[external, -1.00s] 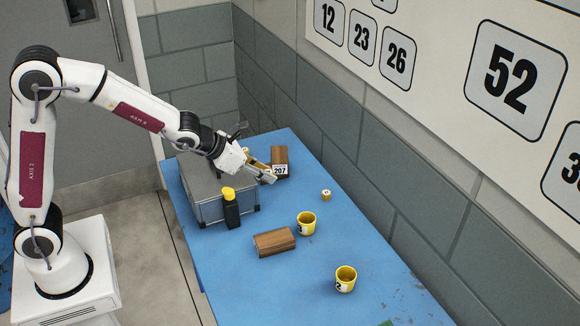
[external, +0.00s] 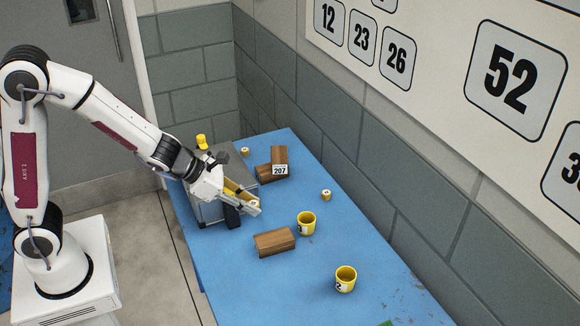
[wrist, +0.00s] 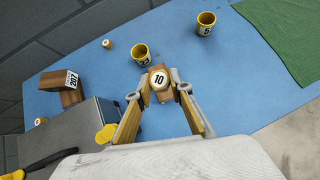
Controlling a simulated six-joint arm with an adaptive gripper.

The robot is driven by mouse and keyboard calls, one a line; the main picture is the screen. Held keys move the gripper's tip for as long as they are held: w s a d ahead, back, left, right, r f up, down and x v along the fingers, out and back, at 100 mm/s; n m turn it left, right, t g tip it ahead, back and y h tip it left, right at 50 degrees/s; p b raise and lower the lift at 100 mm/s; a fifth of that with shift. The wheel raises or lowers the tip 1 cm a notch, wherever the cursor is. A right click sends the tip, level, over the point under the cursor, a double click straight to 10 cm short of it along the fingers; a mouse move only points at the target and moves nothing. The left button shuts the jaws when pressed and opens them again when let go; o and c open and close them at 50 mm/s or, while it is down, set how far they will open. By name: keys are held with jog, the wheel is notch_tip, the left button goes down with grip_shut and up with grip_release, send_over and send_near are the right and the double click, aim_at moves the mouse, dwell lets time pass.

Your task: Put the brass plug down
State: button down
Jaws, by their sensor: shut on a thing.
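My gripper (external: 251,206) is shut on the brass plug (wrist: 158,79), a small round piece with a white top marked 10. In the wrist view the plug sits between my fingertips (wrist: 159,92). It is held above the blue table (external: 335,250), to the front right of the grey box. A brown wooden block (external: 274,242) lies on the table to the right of my gripper in the external view. The block shows partly behind the plug in the wrist view (wrist: 166,98).
Two yellow cups (external: 306,223) (external: 345,280) stand to the right. Wooden blocks with a 207 label (external: 280,169) and small plugs (external: 326,195) (external: 244,152) stand farther back. Clear table lies between them.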

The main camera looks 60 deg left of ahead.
jog(key=shift+x, duration=0.85)
jog(key=w+a+f, duration=0.1)
jog(key=w+f, duration=0.1)
jog(key=w, duration=1)
jog(key=w+a+f, duration=0.1)
jog(key=w+f, duration=0.2)
jog(key=w, duration=0.9)
jog(key=shift+f, duration=0.15)
jog(key=shift+f, duration=0.2)
jog(key=shift+f, duration=2.9)
jog(key=shift+f, duration=0.15)
jog(key=shift+f, duration=1.75)
